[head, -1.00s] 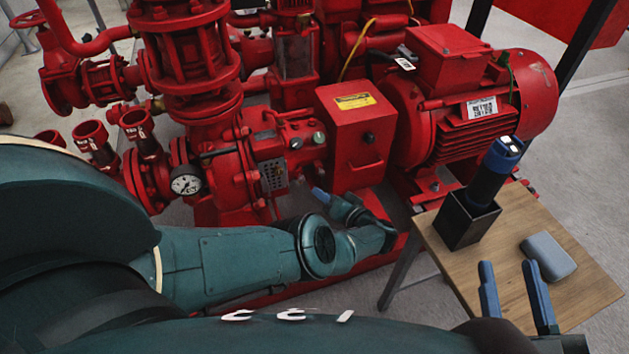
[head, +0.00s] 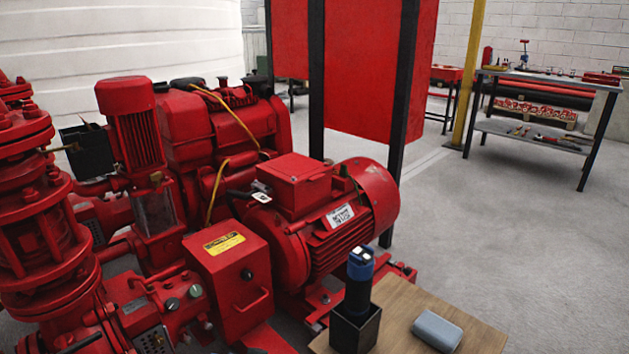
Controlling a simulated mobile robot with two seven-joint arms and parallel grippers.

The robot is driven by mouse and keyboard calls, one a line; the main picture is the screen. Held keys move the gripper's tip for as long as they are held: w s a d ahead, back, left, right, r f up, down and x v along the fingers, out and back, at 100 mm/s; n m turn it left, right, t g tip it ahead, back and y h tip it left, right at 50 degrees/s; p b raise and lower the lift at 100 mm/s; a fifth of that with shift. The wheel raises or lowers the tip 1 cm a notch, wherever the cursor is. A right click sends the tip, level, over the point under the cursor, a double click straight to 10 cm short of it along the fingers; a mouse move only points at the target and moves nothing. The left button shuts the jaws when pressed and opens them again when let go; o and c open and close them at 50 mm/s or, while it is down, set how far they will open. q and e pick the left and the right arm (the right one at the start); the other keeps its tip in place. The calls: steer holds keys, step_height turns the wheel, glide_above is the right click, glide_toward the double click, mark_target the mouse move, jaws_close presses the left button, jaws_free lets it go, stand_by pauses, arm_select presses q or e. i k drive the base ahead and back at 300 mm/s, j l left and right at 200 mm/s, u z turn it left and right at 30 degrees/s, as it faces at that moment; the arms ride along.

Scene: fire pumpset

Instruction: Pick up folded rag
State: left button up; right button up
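The folded rag (head: 437,330) is a small grey-blue pad with rounded edges. It lies flat on the wooden table (head: 398,298) at the lower right of the head view. A black square holder (head: 355,331) stands to its left on the same table, with a blue-topped black flashlight (head: 359,280) upright in it. Neither of my grippers shows in this view, so their places relative to the rag are hidden.
A red motor (head: 345,220) and a red control box (head: 229,275) stand left of and behind the table. A workbench (head: 548,81) with tools is at the far right. The grey floor (head: 500,220) between is clear.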

mark_target(439, 333)
steer(key=k, duration=0.95)
